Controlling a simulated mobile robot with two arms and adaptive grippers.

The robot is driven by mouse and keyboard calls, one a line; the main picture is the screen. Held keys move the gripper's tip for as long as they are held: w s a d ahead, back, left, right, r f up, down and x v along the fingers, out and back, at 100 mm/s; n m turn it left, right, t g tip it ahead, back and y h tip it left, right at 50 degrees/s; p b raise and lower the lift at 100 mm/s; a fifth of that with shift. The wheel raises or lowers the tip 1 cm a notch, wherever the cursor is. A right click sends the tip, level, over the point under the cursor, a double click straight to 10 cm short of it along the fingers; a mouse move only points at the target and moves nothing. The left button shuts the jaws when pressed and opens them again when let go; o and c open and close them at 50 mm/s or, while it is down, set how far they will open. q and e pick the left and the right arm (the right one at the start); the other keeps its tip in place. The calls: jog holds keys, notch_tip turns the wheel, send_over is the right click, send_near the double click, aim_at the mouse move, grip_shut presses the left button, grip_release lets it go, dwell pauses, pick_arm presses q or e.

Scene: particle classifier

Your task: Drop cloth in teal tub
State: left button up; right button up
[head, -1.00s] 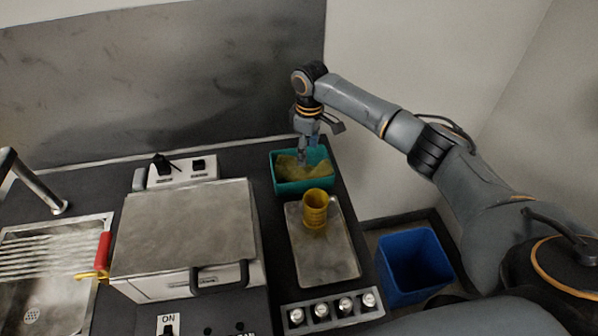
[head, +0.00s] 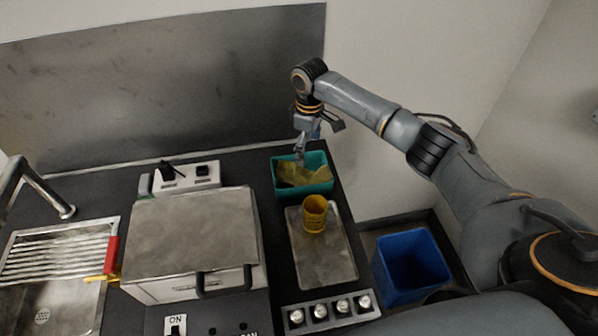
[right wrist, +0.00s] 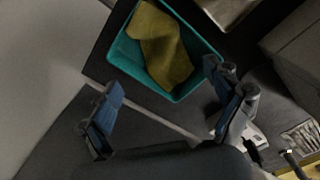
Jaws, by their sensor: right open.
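The yellow cloth (head: 303,174) lies inside the teal tub (head: 305,190) at the back right of the counter. In the right wrist view the cloth (right wrist: 165,48) lies loose and crumpled in the tub (right wrist: 127,67), clear of both fingers. My right gripper (head: 302,152) points down at the tub in the head view. In the right wrist view my right gripper (right wrist: 163,88) is open and empty, its two blue-padded fingers wide apart. My left gripper is not in view.
A yellow mug (head: 314,214) stands on a metal plate (head: 325,260) in front of the tub. A large metal-lidded machine (head: 190,230) is to the left. A blue bin (head: 410,265) stands right of the counter. A sink (head: 60,265) is far left.

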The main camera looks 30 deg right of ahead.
pick_arm(q)
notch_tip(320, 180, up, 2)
jog(key=shift+p, duration=0.6)
pick_arm(e)
jog(key=shift+r, duration=0.9)
notch_tip(320, 180, up, 12)
